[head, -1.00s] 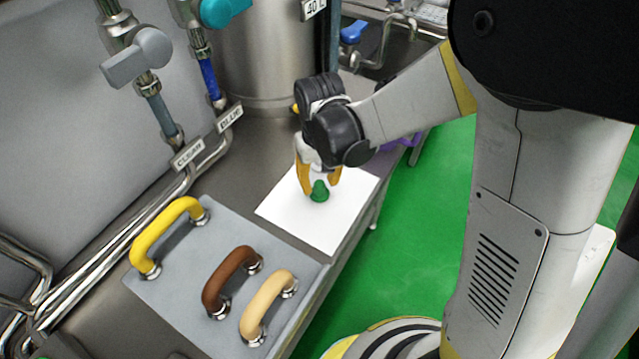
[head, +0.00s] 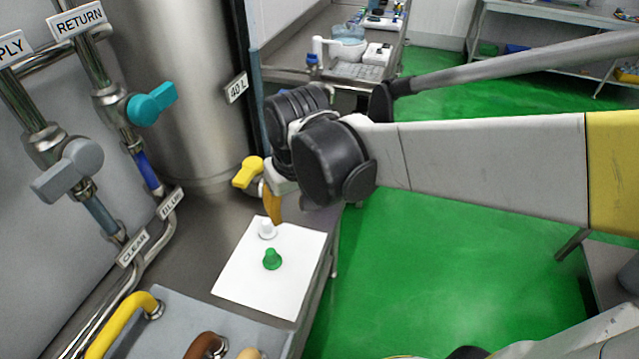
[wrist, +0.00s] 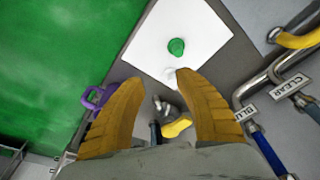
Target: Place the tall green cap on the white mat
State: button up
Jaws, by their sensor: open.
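The green cap (head: 272,259) stands on the white mat (head: 252,291), near its middle. It also shows on the mat in the wrist view (wrist: 176,47), beyond my fingertips. A white cap (head: 267,228) is on the mat's far part, behind the green one. My gripper (wrist: 158,80) is open and empty, its orange fingers spread wide. In the head view one orange finger (head: 272,205) shows above the far end of the mat, apart from the green cap; the other finger is mostly hidden.
A grey plate with yellow (head: 118,322), brown and tan handles lies nearer than the mat. A yellow valve handle (head: 248,172) is close to my gripper. Pipes with labels and a steel tank (head: 185,90) stand at the left. Green floor lies right of the counter.

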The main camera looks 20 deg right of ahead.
jog(key=s+d+r+m+t, duration=0.2)
jog(key=s+d+r+t, duration=0.2)
jog(key=s+d, duration=0.4)
jog(key=shift+t, duration=0.4)
jog(key=shift+r, duration=0.1)
